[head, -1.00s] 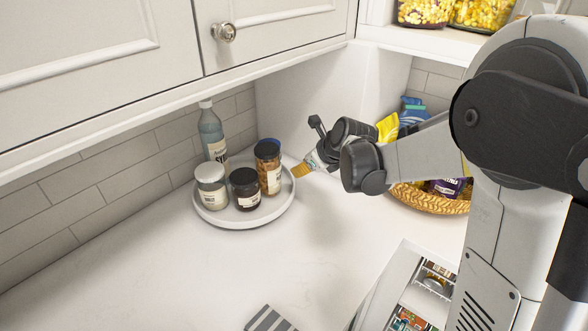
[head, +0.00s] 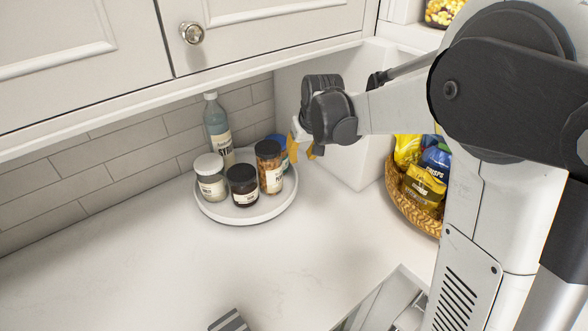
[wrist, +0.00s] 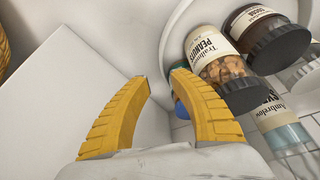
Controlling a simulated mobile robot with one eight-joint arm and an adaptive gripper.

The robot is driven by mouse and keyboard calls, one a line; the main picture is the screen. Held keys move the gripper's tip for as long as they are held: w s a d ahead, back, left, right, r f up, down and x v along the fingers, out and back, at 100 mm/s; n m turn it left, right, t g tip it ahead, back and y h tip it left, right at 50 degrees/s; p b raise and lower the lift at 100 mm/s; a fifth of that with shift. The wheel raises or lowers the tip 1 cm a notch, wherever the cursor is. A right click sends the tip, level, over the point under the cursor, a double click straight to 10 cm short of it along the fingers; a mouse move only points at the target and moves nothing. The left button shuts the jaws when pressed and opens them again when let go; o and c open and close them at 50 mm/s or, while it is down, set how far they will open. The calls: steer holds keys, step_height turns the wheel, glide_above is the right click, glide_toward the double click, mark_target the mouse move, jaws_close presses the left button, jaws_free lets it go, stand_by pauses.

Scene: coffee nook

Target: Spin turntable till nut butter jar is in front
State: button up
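The white round turntable (head: 246,214) stands on the counter in the back corner. At its front are a white-lidded jar (head: 210,180), a dark jar (head: 242,188) and a peanuts jar (head: 270,170). A bottle (head: 217,128) stands at the back left. A blue item (head: 284,152) at the back right is partly hidden by the peanuts jar and my gripper. No label readably says nut butter. My gripper (head: 303,150) is open at the turntable's right rear edge. In the wrist view its yellow fingers (wrist: 160,77) are apart with nothing clearly between them.
A wicker basket (head: 412,214) with snack bags is at the right. A white wall panel (head: 355,150) stands close behind my gripper. An upper cabinet (head: 90,60) hangs over the counter. The counter (head: 130,270) in front is mostly clear.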

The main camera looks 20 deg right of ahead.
steer(key=b+x, duration=0.3)
steer(key=x, duration=0.7)
steer(key=shift+f+b, duration=0.35)
steer(key=shift+f, duration=0.05)
jaws_close()
